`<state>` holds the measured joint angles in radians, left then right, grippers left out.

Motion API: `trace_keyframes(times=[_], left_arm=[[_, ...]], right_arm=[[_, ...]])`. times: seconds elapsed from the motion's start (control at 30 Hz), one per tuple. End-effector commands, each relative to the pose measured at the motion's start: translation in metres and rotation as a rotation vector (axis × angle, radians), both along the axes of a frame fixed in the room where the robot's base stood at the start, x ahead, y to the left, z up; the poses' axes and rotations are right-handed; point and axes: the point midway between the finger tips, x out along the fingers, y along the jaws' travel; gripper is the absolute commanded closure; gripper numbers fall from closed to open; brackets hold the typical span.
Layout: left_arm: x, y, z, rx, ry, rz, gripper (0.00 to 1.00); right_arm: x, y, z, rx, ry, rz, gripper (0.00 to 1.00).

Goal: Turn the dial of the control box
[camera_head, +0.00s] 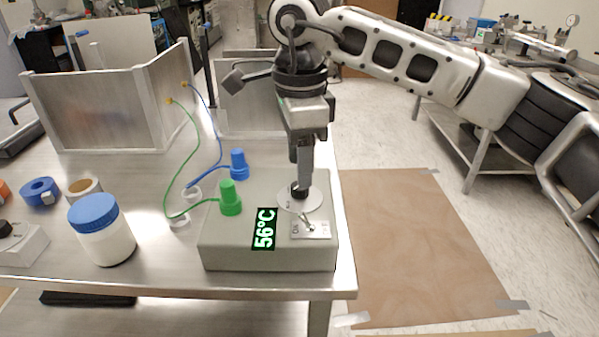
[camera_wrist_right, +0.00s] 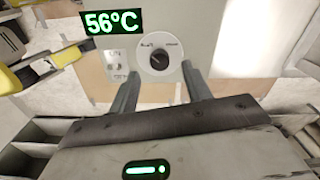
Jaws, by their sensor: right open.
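The grey control box (camera_head: 225,250) sits at the right end of the metal table, with a green-lit display (camera_head: 264,229) reading 56°C. Its dial (camera_head: 299,194) is a black knob on a round white plate near the box's right side; the knob also shows in the right wrist view (camera_wrist_right: 159,61). My right gripper (camera_head: 303,178) points down over the dial. In the wrist view its open fingers (camera_wrist_right: 160,72) lie to either side of the dial; I cannot tell whether they touch the knob. My left gripper is not in view.
A toggle switch (camera_head: 311,229) is just in front of the dial. Green (camera_head: 230,198) and blue (camera_head: 238,164) connectors with cables stand on the box's left. A blue-lidded jar (camera_head: 101,230) and tape rolls (camera_head: 40,191) are further left. Metal panels (camera_head: 100,108) stand behind.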

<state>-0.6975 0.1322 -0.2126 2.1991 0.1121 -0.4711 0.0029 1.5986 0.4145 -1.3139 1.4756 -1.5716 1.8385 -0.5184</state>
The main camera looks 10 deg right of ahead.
Motion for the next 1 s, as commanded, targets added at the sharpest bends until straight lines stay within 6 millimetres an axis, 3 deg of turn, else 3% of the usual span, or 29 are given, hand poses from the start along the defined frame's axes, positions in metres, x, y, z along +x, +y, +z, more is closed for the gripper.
trace_keyframes(times=[0.3,0.5,0.7,1.0], left_arm=[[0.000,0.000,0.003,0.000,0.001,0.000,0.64],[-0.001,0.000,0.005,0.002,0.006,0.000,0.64],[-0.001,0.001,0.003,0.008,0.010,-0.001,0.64],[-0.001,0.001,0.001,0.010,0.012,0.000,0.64]], right_arm=[[0.000,0.001,0.080,0.002,-0.004,0.002,0.51],[0.000,0.001,0.114,0.001,-0.003,0.001,0.51],[0.000,0.000,0.125,0.002,-0.002,0.003,0.51],[0.000,0.000,0.125,0.002,-0.001,0.002,0.51]])
